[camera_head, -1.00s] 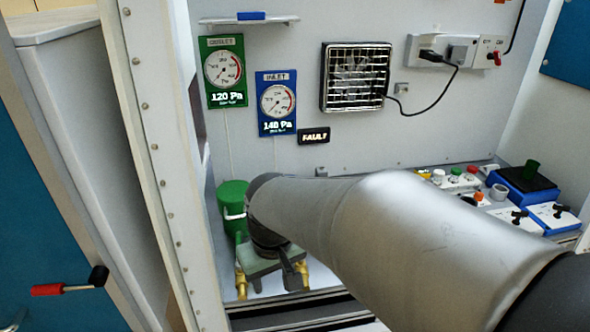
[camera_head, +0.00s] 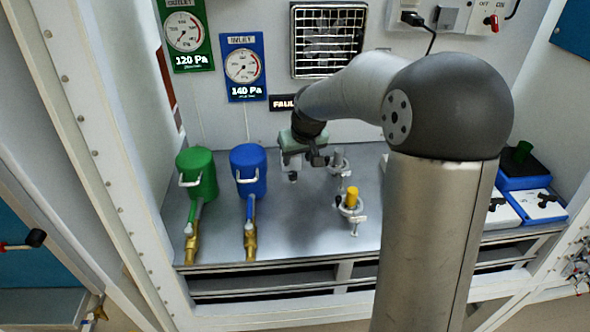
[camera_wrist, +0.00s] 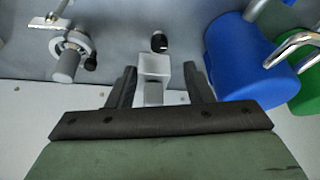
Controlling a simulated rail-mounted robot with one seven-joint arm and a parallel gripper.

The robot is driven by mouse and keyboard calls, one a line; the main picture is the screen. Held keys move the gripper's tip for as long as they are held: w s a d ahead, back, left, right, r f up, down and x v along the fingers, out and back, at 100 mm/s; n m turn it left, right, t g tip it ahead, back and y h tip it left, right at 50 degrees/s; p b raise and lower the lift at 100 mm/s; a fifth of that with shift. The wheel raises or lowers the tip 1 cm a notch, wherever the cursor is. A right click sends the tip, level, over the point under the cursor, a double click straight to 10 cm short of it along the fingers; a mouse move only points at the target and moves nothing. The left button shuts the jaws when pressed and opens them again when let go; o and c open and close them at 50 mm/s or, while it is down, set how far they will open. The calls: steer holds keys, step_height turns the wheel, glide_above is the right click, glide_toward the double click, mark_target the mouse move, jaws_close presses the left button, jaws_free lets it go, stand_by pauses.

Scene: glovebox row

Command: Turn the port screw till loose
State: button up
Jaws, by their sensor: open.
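My gripper (camera_head: 304,162) is over the back middle of the bench, right of the blue canister. In the wrist view its two dark fingers (camera_wrist: 160,88) stand apart, either side of a small light-grey block (camera_wrist: 154,66). Whether they touch the block I cannot tell. A black round-ended knob (camera_wrist: 159,41) shows just beyond the block. A ring fitting with a grey plug (camera_wrist: 67,64) lies left in the wrist view and right of my gripper in the head view (camera_head: 338,162). A second ring fitting holds a yellow plug (camera_head: 352,196). Which part is the port screw I cannot tell.
The blue canister (camera_head: 249,170) is close beside my gripper and shows on the right of the wrist view (camera_wrist: 240,62). A green canister (camera_head: 197,172) stands farther left. Both have brass-ended pipes. Bare bench (camera_head: 300,232) lies in front, with gauges on the back wall.

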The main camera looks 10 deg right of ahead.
mark_target(294, 174)
steer(key=x, duration=0.8)
steer(key=shift+w+f+p, duration=0.1)
steer(key=shift+f+p, duration=0.25)
steer(key=shift+p, duration=0.05)
steer(key=c, duration=1)
